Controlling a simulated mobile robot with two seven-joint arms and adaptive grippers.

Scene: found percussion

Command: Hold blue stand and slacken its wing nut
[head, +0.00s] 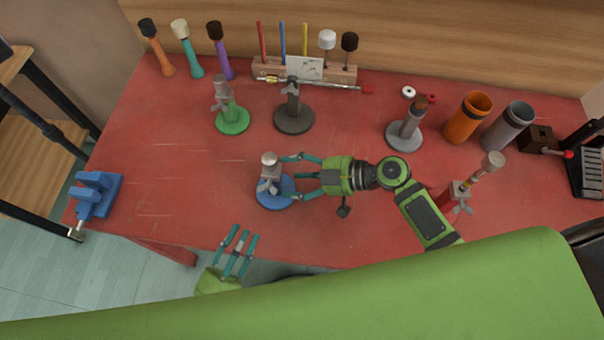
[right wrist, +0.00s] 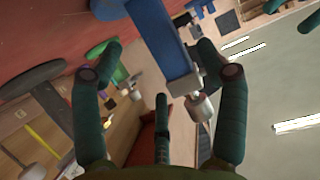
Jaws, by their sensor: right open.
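The blue stand (head: 283,190) stands near the table's front edge, with a round blue base, a grey clamp block and a pale round top. Its wing nut (head: 264,187) shows on the near side. My right gripper (head: 288,178) reaches in from the right, its fingers spread on either side of the stand; contact cannot be told. In the right wrist view the blue post (right wrist: 158,35) and grey clamp (right wrist: 187,82) lie between the open fingers. My left gripper (head: 240,240) is below, off the table's front edge, with its fingers apart and empty.
A green stand (head: 232,120), a dark grey stand (head: 294,120) and a light grey stand (head: 405,135) stand behind. A red stand (head: 447,195) is at the right, a blue vise (head: 97,193) at the left edge. The table (head: 170,160) left of the blue stand is clear.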

